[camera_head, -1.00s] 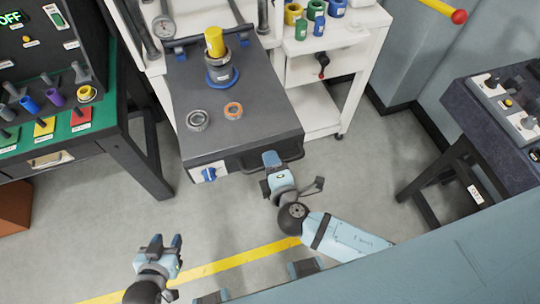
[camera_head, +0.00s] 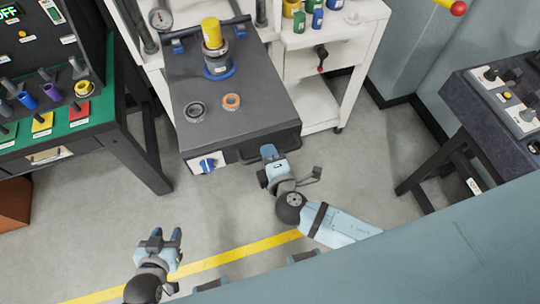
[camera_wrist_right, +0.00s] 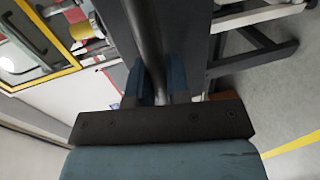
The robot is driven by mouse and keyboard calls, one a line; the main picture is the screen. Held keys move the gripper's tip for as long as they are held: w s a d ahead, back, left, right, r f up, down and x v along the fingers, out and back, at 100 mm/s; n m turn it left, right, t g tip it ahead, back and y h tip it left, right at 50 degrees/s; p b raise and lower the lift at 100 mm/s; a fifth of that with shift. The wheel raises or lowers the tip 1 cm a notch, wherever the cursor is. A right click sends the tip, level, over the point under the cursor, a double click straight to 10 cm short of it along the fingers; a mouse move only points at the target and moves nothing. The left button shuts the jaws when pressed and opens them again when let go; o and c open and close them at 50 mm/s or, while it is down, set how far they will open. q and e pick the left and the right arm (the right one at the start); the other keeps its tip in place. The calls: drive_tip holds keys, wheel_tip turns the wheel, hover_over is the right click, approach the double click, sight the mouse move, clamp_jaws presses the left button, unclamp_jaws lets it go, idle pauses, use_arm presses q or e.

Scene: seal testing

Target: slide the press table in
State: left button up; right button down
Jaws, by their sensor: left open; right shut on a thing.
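The press table (camera_head: 244,116) is a dark grey sliding plate that sticks out from the white press frame. On it stand a yellow cylinder (camera_head: 211,33) in a grey fixture with a blue base ring, a dark metal ring (camera_head: 195,111) and an orange ring (camera_head: 232,101). My right gripper (camera_head: 269,155) is shut on the handle at the table's front edge. In the right wrist view the dark handle bar (camera_wrist_right: 147,45) runs between the blue fingers. My left gripper (camera_head: 159,241) is open and empty, low over the floor, apart from the table.
A green-topped bench (camera_head: 80,125) with coloured plugs stands at left. A white cabinet (camera_head: 320,95) with colored parts on top stands right of the press table. A dark control desk (camera_head: 490,130) is at far right. The floor between is clear.

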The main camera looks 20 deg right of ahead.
drive_tip(key=r+x, duration=0.1)
drive_tip(key=x, duration=0.5)
drive_tip(key=r+b+x, duration=0.1)
drive_tip(key=x, duration=0.5)
drive_tip(key=r+b+x, duration=0.1)
drive_tip(key=x, duration=0.5)
drive_tip(key=shift+w+r, duration=0.35)
drive_tip(key=r+b+x, duration=0.1)
drive_tip(key=b+x, duration=0.1)
drive_tip(key=x, duration=0.4)
drive_tip(key=r+b+x, duration=0.1)
drive_tip(key=b+x, duration=0.2)
drive_tip(key=x, duration=0.4)
drive_tip(key=w+r+b+x, duration=0.1)
drive_tip(key=r+b+x, duration=0.1)
drive_tip(key=x, duration=0.5)
drive_tip(key=shift+w+b, duration=0.15)
drive_tip(key=shift+b, duration=0.25)
use_arm(q)
wheel_tip(320, 180, down, 8)
drive_tip(key=shift+w+d+n, duration=0.3)
drive_tip(key=shift+d+n, duration=0.1)
use_arm(e)
drive_tip(key=shift+w+d+r, duration=0.1)
drive_tip(key=shift+r, duration=0.3)
